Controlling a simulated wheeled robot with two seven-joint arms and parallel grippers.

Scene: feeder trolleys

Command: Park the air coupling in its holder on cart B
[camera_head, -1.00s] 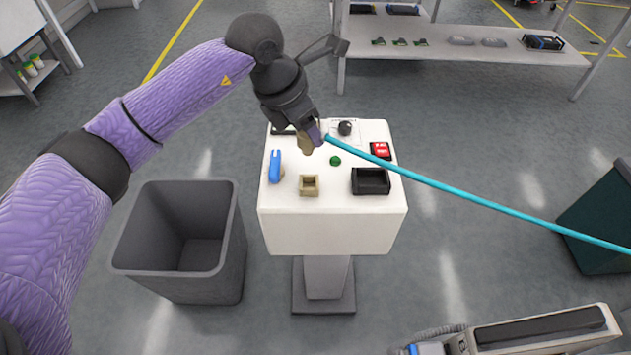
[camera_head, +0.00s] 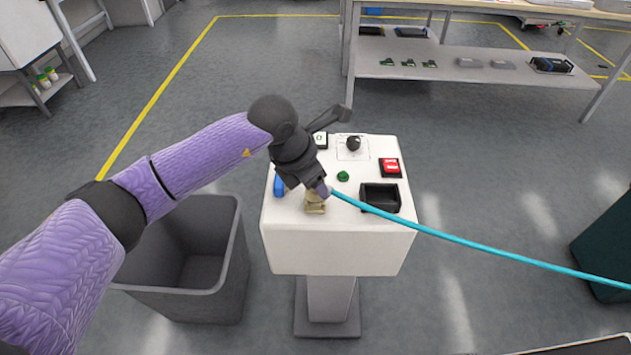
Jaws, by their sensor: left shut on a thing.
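My left gripper (camera_head: 322,188) is shut on the tan air coupling (camera_head: 313,197), with a cyan hose (camera_head: 450,237) running from it to the right edge. The gripper is over the front of a white pedestal (camera_head: 330,246). The coupling overlaps the small tan square holder (camera_head: 316,209) on the pedestal top. I cannot tell whether the coupling is inside the holder or just above it. My gripper and the coupling hide much of the holder. My right gripper is not in view.
On the pedestal are a black tray (camera_head: 381,197), a red switch (camera_head: 390,167), a green button (camera_head: 343,176), a black knob (camera_head: 353,143) and a blue item (camera_head: 279,186). A grey bin (camera_head: 237,270) stands left. A shelf table (camera_head: 470,72) is behind. A dark green container (camera_head: 608,240) stands right.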

